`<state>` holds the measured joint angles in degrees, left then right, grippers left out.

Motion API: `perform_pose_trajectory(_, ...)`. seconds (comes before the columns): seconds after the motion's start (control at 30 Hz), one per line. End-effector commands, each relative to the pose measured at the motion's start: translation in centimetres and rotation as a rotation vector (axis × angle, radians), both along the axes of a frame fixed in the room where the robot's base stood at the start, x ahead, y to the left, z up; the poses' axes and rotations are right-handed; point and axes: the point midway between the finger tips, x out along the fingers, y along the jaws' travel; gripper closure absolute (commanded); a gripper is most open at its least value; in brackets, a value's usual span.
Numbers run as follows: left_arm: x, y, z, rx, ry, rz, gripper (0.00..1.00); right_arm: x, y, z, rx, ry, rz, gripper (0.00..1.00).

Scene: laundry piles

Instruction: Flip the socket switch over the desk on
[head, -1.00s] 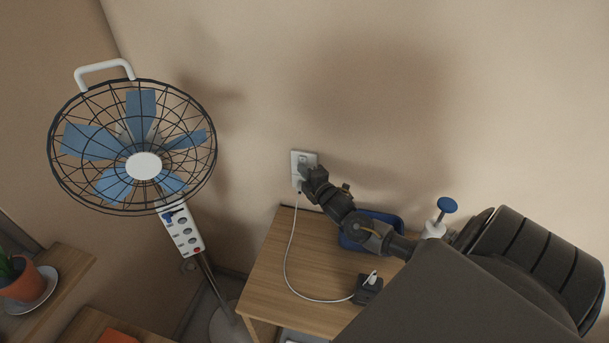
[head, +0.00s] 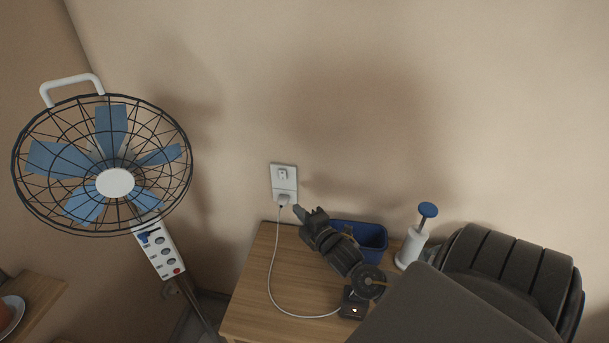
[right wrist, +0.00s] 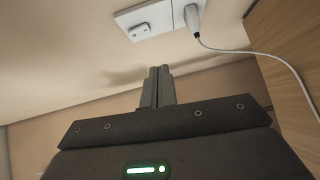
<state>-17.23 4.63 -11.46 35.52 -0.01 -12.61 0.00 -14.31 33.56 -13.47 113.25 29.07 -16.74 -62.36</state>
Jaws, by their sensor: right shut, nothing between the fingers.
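The white wall socket (head: 284,180) is above the back edge of the wooden desk (head: 262,285). Its switch (head: 282,173) is in the upper part, with a white plug (head: 284,199) and cable in the lower part. The right wrist view shows the switch (right wrist: 139,30) beside the plug (right wrist: 193,20); I cannot tell its position surely. My right gripper (head: 299,211) is shut and empty, just below and right of the socket, apart from it. Its fingertips (right wrist: 160,72) also show in the right wrist view. My left gripper is not in view.
A black device (head: 353,304) with a small orange glow sits on the desk at the cable's end. A blue bin (head: 372,238) and a white dispenser (head: 412,247) stand behind my arm. A fan (head: 115,183) stands left. The wall above is clear.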

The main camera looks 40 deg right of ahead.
Motion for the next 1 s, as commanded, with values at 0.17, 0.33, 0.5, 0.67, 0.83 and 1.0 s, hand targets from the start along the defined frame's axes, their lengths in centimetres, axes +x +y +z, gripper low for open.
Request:
perform_pose_trajectory(0.17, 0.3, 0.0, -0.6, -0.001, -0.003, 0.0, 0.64, -1.6, 0.1, -0.2, 0.0, 0.0, -0.002, 1.0)
perform_pose_trajectory(0.33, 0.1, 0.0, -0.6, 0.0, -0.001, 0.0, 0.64, -1.9, 0.1, 0.0, -0.001, -0.001, -0.004, 1.0)
perform_pose_trajectory(0.5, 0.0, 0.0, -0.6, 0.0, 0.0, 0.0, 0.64, -1.9, 0.1, -0.1, 0.0, -0.001, -0.004, 1.0)
perform_pose_trajectory(0.67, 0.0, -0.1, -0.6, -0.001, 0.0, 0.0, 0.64, -1.9, 0.1, -0.1, 0.0, -0.001, -0.004, 1.0)
perform_pose_trajectory(0.83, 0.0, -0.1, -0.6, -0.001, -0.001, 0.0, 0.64, -1.9, 0.1, -0.1, 0.002, 0.001, -0.004, 1.0)
perform_pose_trajectory(1.0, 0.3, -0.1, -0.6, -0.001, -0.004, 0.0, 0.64, -2.3, 2.3, -2.9, 0.118, 0.054, 0.024, 1.0)
